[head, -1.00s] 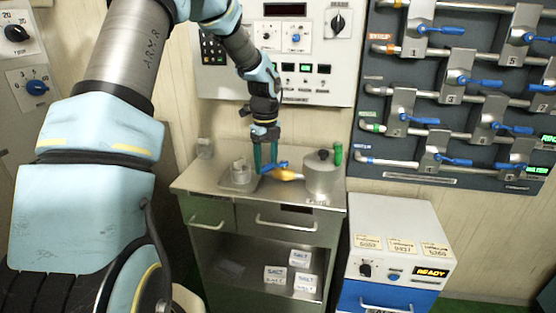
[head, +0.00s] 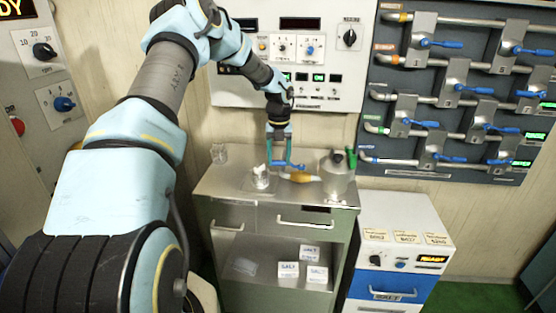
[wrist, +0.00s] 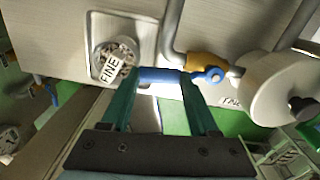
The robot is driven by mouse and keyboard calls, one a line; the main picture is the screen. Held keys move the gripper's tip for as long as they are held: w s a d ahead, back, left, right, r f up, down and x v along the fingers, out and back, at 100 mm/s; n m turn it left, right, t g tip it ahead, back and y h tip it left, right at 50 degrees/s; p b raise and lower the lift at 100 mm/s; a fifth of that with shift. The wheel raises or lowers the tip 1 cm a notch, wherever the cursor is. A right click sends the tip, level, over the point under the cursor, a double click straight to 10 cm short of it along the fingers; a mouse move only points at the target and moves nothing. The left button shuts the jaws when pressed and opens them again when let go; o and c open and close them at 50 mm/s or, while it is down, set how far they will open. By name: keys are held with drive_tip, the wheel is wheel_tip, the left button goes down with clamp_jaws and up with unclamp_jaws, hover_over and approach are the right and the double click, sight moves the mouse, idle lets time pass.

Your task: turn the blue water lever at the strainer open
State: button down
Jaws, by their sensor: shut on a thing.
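The blue water lever (wrist: 160,76) joins a brass valve (wrist: 203,61) on a bent metal pipe (wrist: 174,35). My gripper (wrist: 160,84) is shut on the lever's arm, with a green finger at each side. In the head view my gripper (head: 279,163) is low over the counter and the blue lever (head: 291,166) shows at its fingertips. The strainer (wrist: 118,60), a round cup labelled FINE, sits to the left of the lever and apart from my fingers. It also shows in the head view (head: 261,180). The fingers hide part of the lever.
A metal pot (head: 336,183) with a dark knob stands close to the right of the brass valve. A control panel (head: 235,45) is behind my arm, and a board of blue-handled valves (head: 450,100) is at right.

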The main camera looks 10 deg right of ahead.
sight(279, 161)
drive_tip(key=shift+w+d+m, duration=0.2)
drive_tip(key=shift+w+m, duration=0.35)
drive_tip(key=shift+m, duration=0.15)
drive_tip(key=shift+c, duration=0.7)
unclamp_jaws()
drive_tip(key=shift+r, duration=0.1)
wheel_tip(279, 161, up, 11)
drive_tip(key=b, duration=0.3)
drive_tip(key=shift+f+b, duration=0.2)
drive_tip(key=shift+b, duration=0.15)
